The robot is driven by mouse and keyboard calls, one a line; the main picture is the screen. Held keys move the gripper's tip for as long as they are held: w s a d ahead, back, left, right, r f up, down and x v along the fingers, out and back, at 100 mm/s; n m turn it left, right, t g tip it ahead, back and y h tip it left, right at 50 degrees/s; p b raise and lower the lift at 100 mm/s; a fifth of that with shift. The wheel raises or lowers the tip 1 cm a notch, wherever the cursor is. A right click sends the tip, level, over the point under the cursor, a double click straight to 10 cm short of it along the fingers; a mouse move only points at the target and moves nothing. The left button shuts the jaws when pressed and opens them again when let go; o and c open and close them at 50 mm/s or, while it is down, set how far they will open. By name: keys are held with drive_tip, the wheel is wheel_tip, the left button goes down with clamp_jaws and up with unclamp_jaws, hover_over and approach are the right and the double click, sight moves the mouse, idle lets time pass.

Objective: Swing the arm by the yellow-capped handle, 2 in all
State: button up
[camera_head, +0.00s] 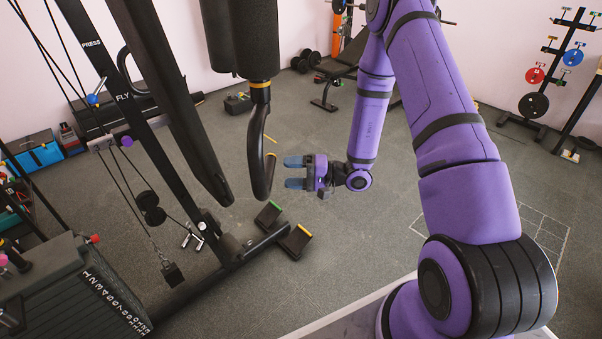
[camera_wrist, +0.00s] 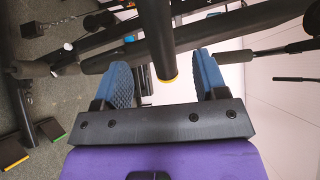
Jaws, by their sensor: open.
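The machine's swing arm (camera_head: 258,130) is black and hangs down in the head view, with a yellow band near its padded upper part. A black handle (camera_head: 269,175) shows at its lower end, with a yellowish rim at its tip. In the wrist view the black handle (camera_wrist: 157,40) comes down from the top, its yellow-rimmed end between the blue fingertips in the picture. My gripper (camera_head: 294,172) is open and empty, with its fingers pointing left at the handle from just right of it. I see no contact; the exact gap is unclear.
The machine's dark frame and weight stack (camera_head: 85,290) fill the left side. Footrests with green and yellow edges (camera_head: 296,241) stand low below the handle. A bench (camera_head: 345,70) and a plate rack (camera_head: 545,90) are farther back. Open floor lies right of the machine.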

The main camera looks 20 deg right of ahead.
sight(268, 172)
drive_tip(key=shift+x, duration=3.35)
drive_tip(key=shift+s, duration=0.1)
clamp_jaws()
